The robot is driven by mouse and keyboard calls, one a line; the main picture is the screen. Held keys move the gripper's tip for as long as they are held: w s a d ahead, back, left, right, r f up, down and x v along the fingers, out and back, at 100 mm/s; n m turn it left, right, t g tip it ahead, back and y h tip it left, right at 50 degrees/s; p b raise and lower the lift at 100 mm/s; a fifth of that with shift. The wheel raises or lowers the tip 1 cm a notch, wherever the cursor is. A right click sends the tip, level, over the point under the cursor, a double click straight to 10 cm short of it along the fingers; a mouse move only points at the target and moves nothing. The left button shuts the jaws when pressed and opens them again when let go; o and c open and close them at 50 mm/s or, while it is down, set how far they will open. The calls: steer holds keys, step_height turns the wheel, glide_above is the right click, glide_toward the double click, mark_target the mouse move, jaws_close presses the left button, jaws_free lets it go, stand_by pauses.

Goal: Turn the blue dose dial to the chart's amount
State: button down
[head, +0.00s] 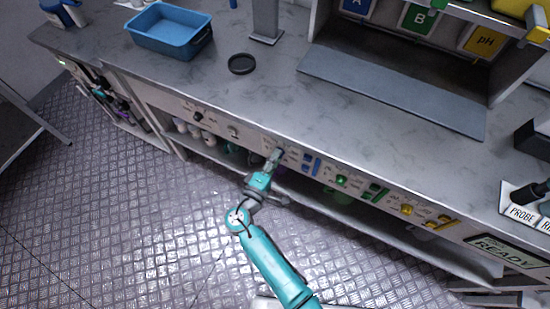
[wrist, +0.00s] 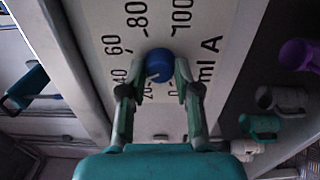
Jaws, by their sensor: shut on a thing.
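The blue dose dial (wrist: 159,62) is a round knob on the pale panel in the wrist view, ringed by printed marks from 0 to 100 and "ml A". My gripper (wrist: 160,74) has one finger on each side of the dial and is shut on it. A small pale mark shows on the dial's lower left edge, toward the 20 to 40 side; its exact reading is unclear. In the head view my gripper (head: 276,156) is at the counter's front panel and hides the dial. No chart with a readable amount is in view.
The front panel also carries a green dial (head: 341,180), a yellow dial (head: 407,209) and a READY display (head: 503,252). A blue tub (head: 165,43) and a black disc (head: 241,64) are on the counter. Cups (wrist: 281,101) show on the shelf below.

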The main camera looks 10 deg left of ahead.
steer(key=shift+m, duration=4.6)
steer(key=c, duration=0.8)
jaws_free()
steer(key=v, duration=1.2)
